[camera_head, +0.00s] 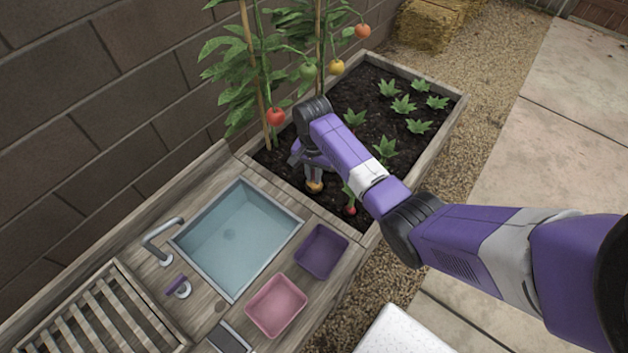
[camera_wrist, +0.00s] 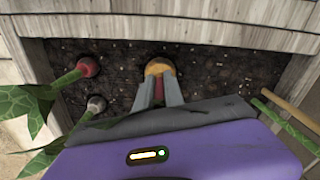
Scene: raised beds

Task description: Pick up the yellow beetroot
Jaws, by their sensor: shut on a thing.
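The yellow beetroot (camera_head: 314,188) is at the near end of the soil bed, just below my gripper (camera_head: 313,174) in the head view. In the wrist view the yellow beetroot (camera_wrist: 158,66) is at the tips of my gripper (camera_wrist: 159,88), with its reddish stem between the two fingers. My gripper is shut on it from above. Its leaves are hidden behind the gripper body. I cannot tell whether its base is in the soil or clear of it.
A red root (camera_wrist: 87,67) and a pale root (camera_wrist: 96,103) stand left of the fingers in the wrist view. Staked tomato plants (camera_head: 277,117) rise close to the arm. A sink (camera_head: 237,236), a purple tray (camera_head: 321,251) and a pink tray (camera_head: 276,305) are nearby.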

